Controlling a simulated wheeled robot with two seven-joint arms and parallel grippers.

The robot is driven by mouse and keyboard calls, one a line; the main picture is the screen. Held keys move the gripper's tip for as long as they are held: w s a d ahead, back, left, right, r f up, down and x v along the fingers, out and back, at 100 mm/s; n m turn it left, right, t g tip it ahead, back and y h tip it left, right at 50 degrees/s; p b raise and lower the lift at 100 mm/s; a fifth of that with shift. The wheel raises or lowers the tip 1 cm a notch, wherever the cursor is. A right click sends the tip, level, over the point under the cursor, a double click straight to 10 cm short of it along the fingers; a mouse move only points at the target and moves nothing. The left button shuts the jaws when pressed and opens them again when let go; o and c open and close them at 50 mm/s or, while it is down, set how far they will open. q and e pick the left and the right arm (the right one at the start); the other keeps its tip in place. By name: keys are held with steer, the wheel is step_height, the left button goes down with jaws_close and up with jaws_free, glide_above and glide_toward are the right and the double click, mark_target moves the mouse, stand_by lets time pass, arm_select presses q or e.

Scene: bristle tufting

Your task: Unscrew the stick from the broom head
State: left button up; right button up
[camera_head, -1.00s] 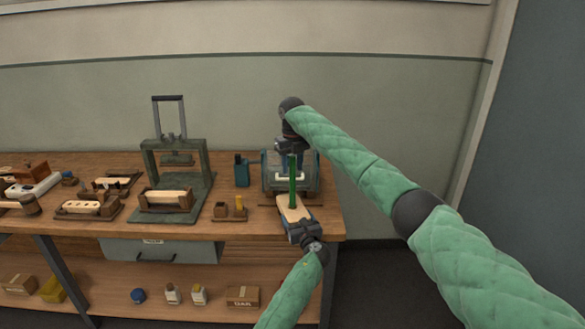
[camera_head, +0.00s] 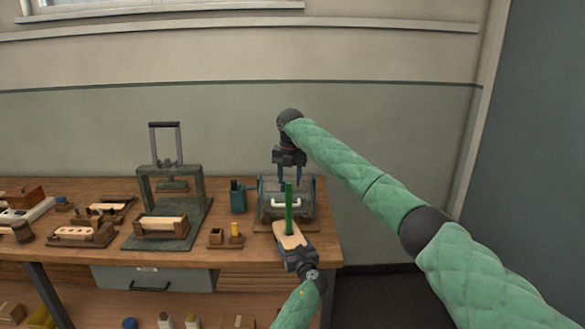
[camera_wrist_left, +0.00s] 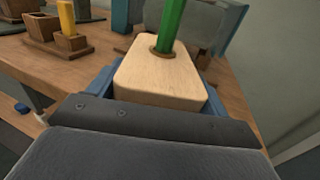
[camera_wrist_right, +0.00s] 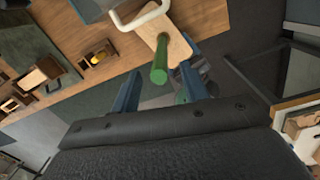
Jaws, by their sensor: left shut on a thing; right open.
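The broom head (camera_head: 290,238) is a pale wooden block at the right end of the workbench. The green stick (camera_head: 289,208) stands upright in its hole, and the hole's rim shows around the stick's foot in the left wrist view (camera_wrist_left: 168,32). My left gripper (camera_head: 299,255) is shut on the broom head, with blue fingers along its sides in the left wrist view (camera_wrist_left: 155,88). My right gripper (camera_head: 289,172) is open above the stick, fingers pointing down. In the right wrist view the stick's top (camera_wrist_right: 158,75) appears between and beyond the open fingers, apart from them.
A clear box with a white handle (camera_head: 288,202) stands right behind the stick. A green press (camera_head: 172,200), a blue holder (camera_head: 237,198) and a small wooden block with a yellow peg (camera_head: 236,232) stand to the left. The wall is behind the bench.

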mark_target(288, 193)
steer(key=m, duration=0.2)
steer(key=r+m, duration=0.1)
steer(key=m, duration=0.1)
steer(key=shift+s+d, duration=0.1)
steer(key=shift+d, duration=0.05)
steer(key=m, duration=0.4)
steer(key=shift+s+d+r+t, duration=0.1)
steer(key=shift+r+t, duration=0.25)
steer(key=shift+t, duration=0.05)
step_height(288, 193, up, 4)
steer(key=s+f+m+t+y, duration=0.1)
steer(key=s+m, duration=0.2)
steer(key=m, duration=1.7)
steer(key=shift+m, duration=0.3)
steer(key=x, duration=0.7)
steer(key=w+x, duration=0.1)
steer(key=x, duration=0.3)
steer(key=shift+w+f, duration=0.1)
steer(key=shift+f, duration=0.05)
steer(key=shift+c, duration=0.3)
